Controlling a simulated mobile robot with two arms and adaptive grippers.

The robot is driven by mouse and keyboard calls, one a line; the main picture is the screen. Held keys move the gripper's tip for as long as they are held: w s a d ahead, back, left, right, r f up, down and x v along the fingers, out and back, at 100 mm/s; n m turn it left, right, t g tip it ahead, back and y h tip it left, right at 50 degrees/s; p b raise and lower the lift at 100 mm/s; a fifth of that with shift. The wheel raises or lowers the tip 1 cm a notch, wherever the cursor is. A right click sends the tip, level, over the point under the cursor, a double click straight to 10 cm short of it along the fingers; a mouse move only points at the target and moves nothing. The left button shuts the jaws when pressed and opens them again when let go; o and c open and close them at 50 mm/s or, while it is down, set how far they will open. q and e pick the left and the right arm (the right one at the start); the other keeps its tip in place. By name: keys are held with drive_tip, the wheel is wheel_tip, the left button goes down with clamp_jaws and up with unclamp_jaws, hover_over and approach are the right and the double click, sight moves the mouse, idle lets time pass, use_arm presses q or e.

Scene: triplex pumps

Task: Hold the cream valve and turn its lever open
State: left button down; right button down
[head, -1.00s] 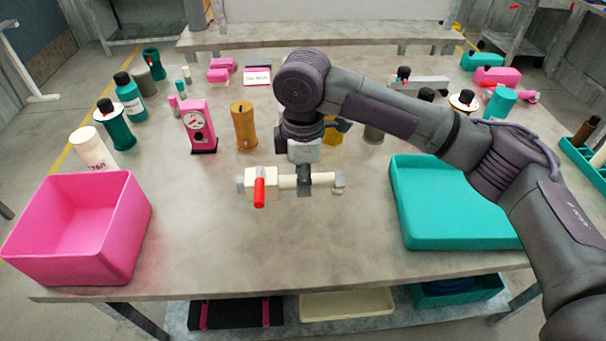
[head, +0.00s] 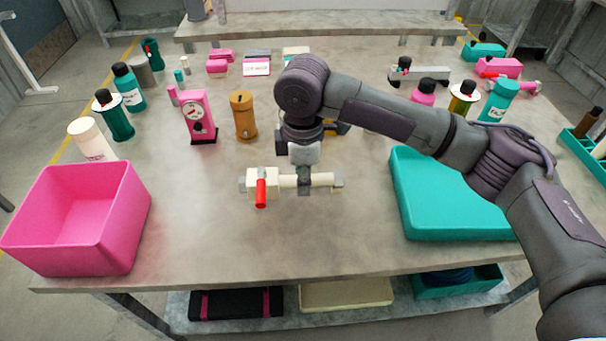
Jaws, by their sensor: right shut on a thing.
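The cream valve (head: 290,181) is a horizontal cream pipe with a blocky body at its left end and grey end fittings. Its red lever (head: 261,193) is on the block and points down toward the front edge in the picture. My right gripper (head: 304,182) comes from above and is shut on the cream pipe, right of the block. The fingertips are small and partly hidden behind the wrist and pipe. Whether the valve touches the table is hard to tell. My left gripper is not in view.
A pink bin (head: 75,222) stands at the table's left front and a teal tray (head: 450,222) at the right. A pink gauge (head: 198,117), an orange cylinder (head: 243,117) and several bottles stand behind. The table's front middle is clear.

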sight(305, 206)
drive_tip(key=shift+s+d+f+b, duration=0.15)
drive_tip(key=shift+f+b, duration=0.2)
drive_tip(key=shift+f, duration=1.15)
drive_tip(key=shift+w+d+f+b, duration=0.1)
drive_tip(key=shift+f+b, duration=0.2)
drive_tip(key=shift+f, duration=1.2)
drive_tip(key=shift+s+f, duration=0.1)
